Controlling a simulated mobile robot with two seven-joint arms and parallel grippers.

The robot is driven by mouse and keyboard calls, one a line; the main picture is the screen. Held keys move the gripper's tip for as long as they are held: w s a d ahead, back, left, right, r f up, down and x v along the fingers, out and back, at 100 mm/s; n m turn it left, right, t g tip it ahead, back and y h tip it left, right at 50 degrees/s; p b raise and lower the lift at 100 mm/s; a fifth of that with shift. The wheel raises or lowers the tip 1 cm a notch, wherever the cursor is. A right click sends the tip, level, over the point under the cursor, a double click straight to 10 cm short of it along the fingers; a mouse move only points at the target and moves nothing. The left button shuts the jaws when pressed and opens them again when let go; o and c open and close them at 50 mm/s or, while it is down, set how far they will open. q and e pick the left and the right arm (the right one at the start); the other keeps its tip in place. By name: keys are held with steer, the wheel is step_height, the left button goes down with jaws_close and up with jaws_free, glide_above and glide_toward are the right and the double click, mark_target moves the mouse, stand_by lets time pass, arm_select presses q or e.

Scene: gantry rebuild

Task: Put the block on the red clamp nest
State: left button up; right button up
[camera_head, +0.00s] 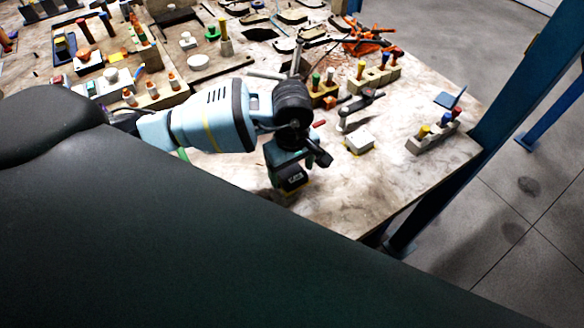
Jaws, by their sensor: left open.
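My left arm comes in from the left, and its dark gripper (308,155) is open above the table's front right part. The fingers are dark and partly hidden by the wrist, and I see nothing held between them. A grey lever clamp (355,109) stands just behind this block. A small red handle (319,124) shows beside the wrist; what it belongs to is hidden. I cannot tell which piece is the red clamp nest. My right gripper is not in view.
A holder (430,137) with coloured pegs is near the right edge. Orange parts (368,46) and more peg holders (374,77) lie behind. The marble-like table (350,205) is bare at the front.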

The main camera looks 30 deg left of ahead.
mark_target(292, 174)
arm_select(q)
step_height(292, 174, up, 12)
stand_by(0.5)
